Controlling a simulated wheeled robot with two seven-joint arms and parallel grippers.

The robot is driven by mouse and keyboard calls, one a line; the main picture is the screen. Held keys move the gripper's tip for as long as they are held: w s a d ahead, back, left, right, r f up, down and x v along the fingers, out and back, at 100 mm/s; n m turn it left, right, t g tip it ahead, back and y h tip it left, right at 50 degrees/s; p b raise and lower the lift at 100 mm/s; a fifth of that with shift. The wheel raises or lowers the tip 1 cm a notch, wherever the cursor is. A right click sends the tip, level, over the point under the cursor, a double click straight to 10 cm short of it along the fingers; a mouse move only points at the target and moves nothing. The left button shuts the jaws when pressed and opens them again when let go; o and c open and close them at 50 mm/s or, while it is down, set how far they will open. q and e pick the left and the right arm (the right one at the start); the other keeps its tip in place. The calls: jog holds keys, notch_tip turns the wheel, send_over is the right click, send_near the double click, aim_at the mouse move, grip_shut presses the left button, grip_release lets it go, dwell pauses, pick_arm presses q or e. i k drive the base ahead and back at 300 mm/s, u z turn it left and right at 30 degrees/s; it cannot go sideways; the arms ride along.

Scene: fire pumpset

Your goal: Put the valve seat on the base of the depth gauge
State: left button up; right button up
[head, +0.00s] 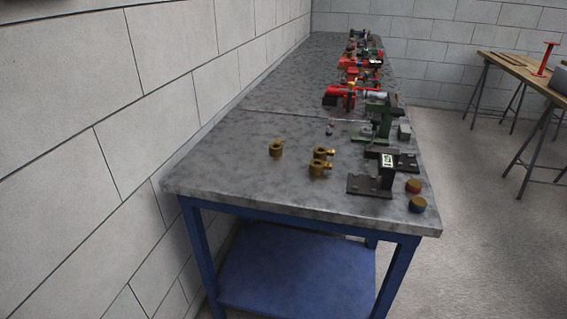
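A green upright device with a flat base (370,134) stands on the workbench and may be the depth gauge; I cannot be sure. In front of it is a black device (386,178) with a white marked panel, on a dark plate. Two short round brass-topped pieces, one with a red side (413,186) and one with a blue side (417,204), lie at the bench's right front edge. Several brass ring-shaped fittings, such as one (276,149) standing apart, are left of the black device. Which piece is the valve seat I cannot tell. Neither gripper shows.
The grey workbench (235,175) on blue legs runs away from me along a block wall. Red tools (345,95) crowd its far right side. Its left side and front left are clear. A wooden table (520,70) stands at the far right, across open floor.

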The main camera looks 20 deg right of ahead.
aim_at(370, 184)
jog(key=u, duration=0.3)
jog(key=i, duration=0.95)
jog(key=z, duration=0.5)
